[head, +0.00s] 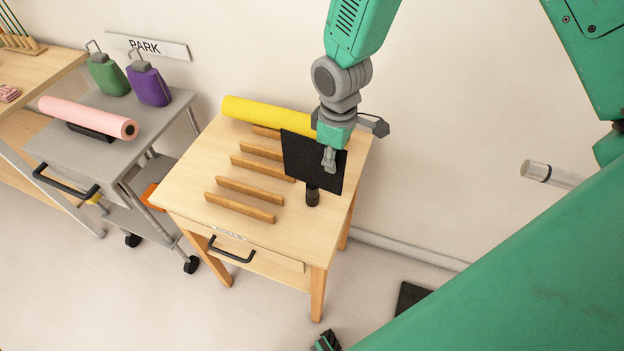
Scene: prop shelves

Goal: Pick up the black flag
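The black flag (303,158) is a dark, roughly square panel, upright and slightly tilted, above the right part of a light wooden table (222,222). A short dark cylindrical piece (312,196) shows below its lower edge, at the tabletop. My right gripper (329,158) comes down from above and overlaps the flag's upper right part. One grey finger shows in front of the panel. Any finger behind it is hidden, so I cannot tell whether it grips the flag. My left gripper is not in view.
A yellow roll (265,115) lies along the table's back edge, with several wooden slats (246,187) in front. The wall stands close behind.

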